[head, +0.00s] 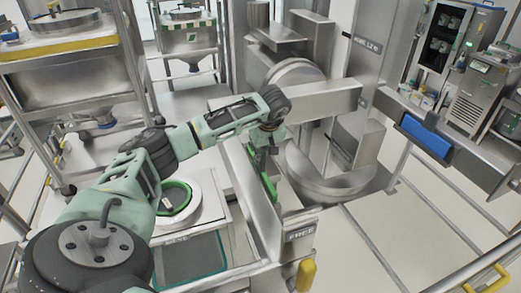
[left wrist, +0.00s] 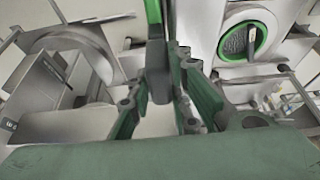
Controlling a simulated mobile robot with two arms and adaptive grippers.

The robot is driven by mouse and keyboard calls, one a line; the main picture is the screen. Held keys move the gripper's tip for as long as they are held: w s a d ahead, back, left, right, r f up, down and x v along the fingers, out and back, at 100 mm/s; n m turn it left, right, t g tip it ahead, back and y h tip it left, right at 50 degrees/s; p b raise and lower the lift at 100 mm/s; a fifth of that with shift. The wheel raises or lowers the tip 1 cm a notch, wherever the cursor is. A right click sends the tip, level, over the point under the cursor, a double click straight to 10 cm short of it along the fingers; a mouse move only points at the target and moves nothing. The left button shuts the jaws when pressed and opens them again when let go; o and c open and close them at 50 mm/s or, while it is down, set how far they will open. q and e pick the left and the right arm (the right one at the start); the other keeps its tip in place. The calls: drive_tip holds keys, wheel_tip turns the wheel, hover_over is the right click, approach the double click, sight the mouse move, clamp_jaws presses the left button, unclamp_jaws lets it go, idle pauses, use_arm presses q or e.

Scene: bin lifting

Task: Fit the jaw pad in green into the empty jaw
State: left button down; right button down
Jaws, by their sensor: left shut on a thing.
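My left gripper (head: 264,152) reaches in from the left and points down beside the steel lifter. It is shut on the green jaw pad (head: 269,187), a narrow green strip that hangs below the fingers. In the left wrist view the pad's green edge (left wrist: 152,12) and dark grey body show between the two fingers. The pad is close to a long steel jaw bar (head: 262,215) with a sign reading FREE at its near end. I cannot tell whether they touch, and the seat for the pad is hidden. The other jaw, at the right, carries a blue pad (head: 425,136). My right gripper is out of view.
A round port with a green ring (head: 175,198) lies on the white bench left of the bar. A steel bin on a frame (head: 65,70) stands at the back left. A yellow handle (head: 305,275) is near the bottom. Open floor (head: 335,240) lies between the jaws.

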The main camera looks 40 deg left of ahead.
use_arm(q)
drive_tip(key=shift+f+b, duration=0.8)
drive_tip(key=shift+f, duration=0.5)
idle(1.4)
drive_tip(key=c, duration=1.5)
unclamp_jaws()
drive_tip(key=shift+c, duration=0.2)
drive_tip(key=shift+d, duration=0.1)
drive_tip(key=v, duration=1.2)
